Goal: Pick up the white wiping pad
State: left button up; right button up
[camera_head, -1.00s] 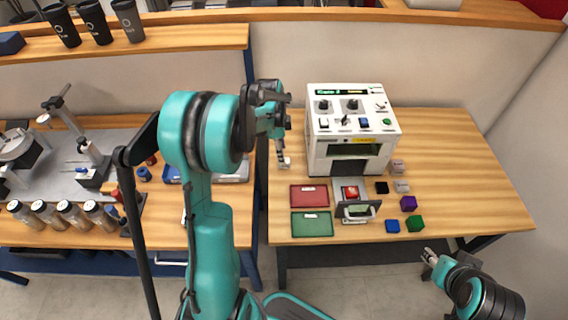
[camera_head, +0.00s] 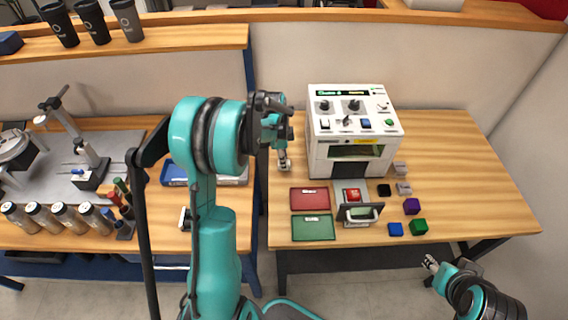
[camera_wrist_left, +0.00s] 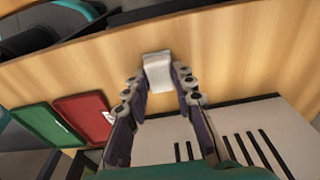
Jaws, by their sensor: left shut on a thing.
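The white wiping pad (camera_wrist_left: 158,72) shows in the left wrist view between the fingertips of my left gripper (camera_wrist_left: 158,80). The gripper is shut on the pad, with one finger on each side of it, over the wooden table. In the head view my left gripper (camera_head: 283,160) points down at the left part of the table, left of the white machine; the pad is hard to make out there. My right gripper (camera_head: 432,264) is in front of the table's front edge at the lower right, too small to tell open from shut.
The white laser marker (camera_head: 352,130) stands right of my left gripper. A red tray (camera_head: 310,199) and a green tray (camera_head: 313,228) lie in front. Several small coloured cubes, such as a purple one (camera_head: 411,206), lie to the right. The table's right side (camera_head: 470,180) is clear.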

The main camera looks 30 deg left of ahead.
pick_arm(q)
notch_tip(320, 180, up, 4)
jog(key=shift+r+p, duration=0.1)
jog(key=shift+p, duration=0.95)
jog(key=s+d+r+p, duration=0.3)
jog(key=s+d+r, duration=0.3)
jog(key=d, duration=0.3)
jog(key=shift+s+d+r+p, duration=0.2)
jog(key=shift+d+r+p, duration=0.2)
jog(key=shift+r, duration=0.05)
jog(key=o, duration=0.4)
jog(key=shift+f, duration=0.1)
jog(key=c, duration=0.5)
